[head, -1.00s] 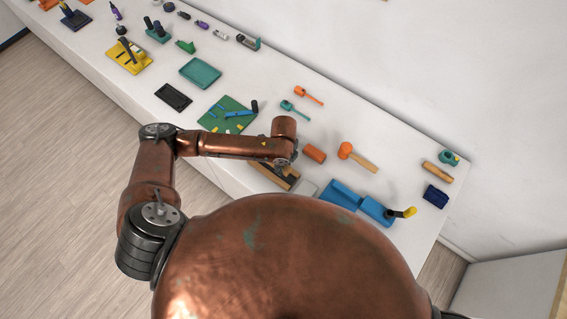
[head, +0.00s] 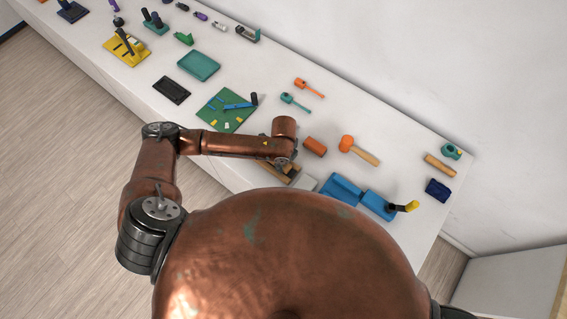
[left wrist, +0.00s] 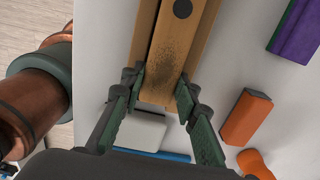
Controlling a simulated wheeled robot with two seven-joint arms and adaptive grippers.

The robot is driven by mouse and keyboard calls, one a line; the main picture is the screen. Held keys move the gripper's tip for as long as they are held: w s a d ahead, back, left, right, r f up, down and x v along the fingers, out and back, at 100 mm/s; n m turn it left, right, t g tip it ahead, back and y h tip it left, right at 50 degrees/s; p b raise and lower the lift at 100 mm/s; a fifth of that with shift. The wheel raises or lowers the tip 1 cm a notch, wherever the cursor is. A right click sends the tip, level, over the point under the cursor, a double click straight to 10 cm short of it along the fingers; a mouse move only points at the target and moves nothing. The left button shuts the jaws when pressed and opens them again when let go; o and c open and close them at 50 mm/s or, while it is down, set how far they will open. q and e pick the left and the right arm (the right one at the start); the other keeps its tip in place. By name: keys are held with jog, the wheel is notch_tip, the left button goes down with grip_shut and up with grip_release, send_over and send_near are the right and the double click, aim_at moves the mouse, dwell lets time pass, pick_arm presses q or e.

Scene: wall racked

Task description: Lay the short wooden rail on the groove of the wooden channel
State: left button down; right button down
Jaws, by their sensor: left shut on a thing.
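The short wooden rail (left wrist: 176,72) is light brown with a black round spot and a dark smudge near its end. My left gripper (left wrist: 160,92) is shut on this end, one green finger on each side. The wooden channel (left wrist: 144,36) shows as a brown strip with a dark gap along the rail's left side; the rail covers much of it. I cannot tell whether the rail touches the groove. In the head view the wood of the channel (head: 267,171) shows below my left gripper (head: 287,167), whose fingers are mostly hidden by my arm. My right gripper is out of view.
A pale block (head: 303,183) lies close to the channel. A green board (head: 222,117) is to the left. The wall runs along the table's back.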

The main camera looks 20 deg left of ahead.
pick_arm(q)
jog(key=shift+f, duration=0.1)
dwell(0.4)
jog(key=c, duration=1.4)
grip_release()
jog(key=shift+f, duration=0.1)
notch_tip(320, 180, up, 12)
